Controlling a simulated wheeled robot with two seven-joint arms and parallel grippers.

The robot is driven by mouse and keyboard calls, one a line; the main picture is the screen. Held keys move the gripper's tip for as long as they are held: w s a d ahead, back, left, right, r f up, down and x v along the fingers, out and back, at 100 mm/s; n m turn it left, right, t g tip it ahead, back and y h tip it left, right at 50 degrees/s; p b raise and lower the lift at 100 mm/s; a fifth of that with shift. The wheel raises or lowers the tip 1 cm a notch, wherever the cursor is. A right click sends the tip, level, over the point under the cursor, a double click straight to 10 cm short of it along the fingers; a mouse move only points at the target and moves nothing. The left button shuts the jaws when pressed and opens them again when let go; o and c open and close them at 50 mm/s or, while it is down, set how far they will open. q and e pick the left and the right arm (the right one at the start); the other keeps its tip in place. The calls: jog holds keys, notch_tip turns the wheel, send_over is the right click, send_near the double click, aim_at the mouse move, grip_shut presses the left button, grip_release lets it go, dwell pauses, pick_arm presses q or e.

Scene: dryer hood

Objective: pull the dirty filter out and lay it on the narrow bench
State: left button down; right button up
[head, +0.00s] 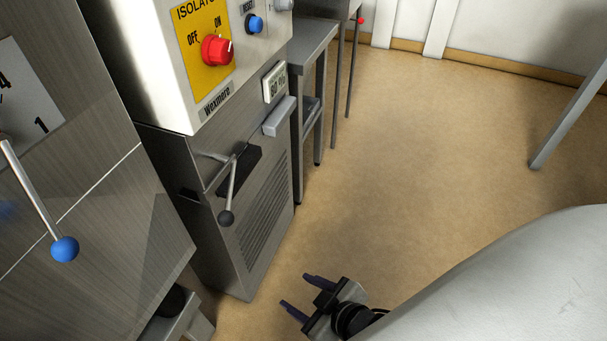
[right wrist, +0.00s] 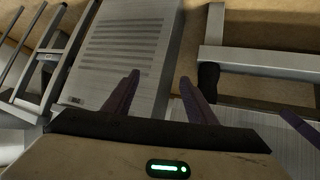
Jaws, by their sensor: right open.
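My right gripper (head: 295,291) is open and empty at the bottom of the head view, low over the floor, apart from the cabinet. Its two dark purple fingers also show spread in the right wrist view (right wrist: 159,78), with the louvred panel (right wrist: 120,45) beyond them. The steel cabinet (head: 268,205) has a light grey block handle (head: 280,116) high on its front; I cannot tell whether it belongs to the filter. No dirty filter can be made out. A narrow steel bench (head: 308,45) stands just beyond the cabinet. My left gripper is not in view.
A lever with a black knob (head: 226,217) sticks out from the cabinet. An isolator box with a red knob (head: 217,50) sits above. A rod with a blue ball (head: 64,249) is at left. The tan floor (head: 400,150) is open to the right.

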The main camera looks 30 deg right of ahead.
jog(key=w+d+n+t+h+b, duration=0.1)
jog(key=w+d+n+t+b, duration=0.15)
jog(key=w+n+b, duration=0.6)
jog(key=n+t+h+b, duration=0.2)
jog(key=n+t+b, duration=0.3)
jog(key=t, duration=0.1)
send_near(253, 165)
pick_arm(q)
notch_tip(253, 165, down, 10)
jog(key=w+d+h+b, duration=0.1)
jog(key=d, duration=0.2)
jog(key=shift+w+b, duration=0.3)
jog(key=shift+b, duration=0.1)
pick_arm(e)
jog(key=w, duration=1)
jog(key=shift+d+r, duration=0.15)
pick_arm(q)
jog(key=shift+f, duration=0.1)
pick_arm(e)
jog(key=c, duration=1)
jog(key=o, duration=0.4)
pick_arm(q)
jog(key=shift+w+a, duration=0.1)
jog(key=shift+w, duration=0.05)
pick_arm(e)
grip_shut()
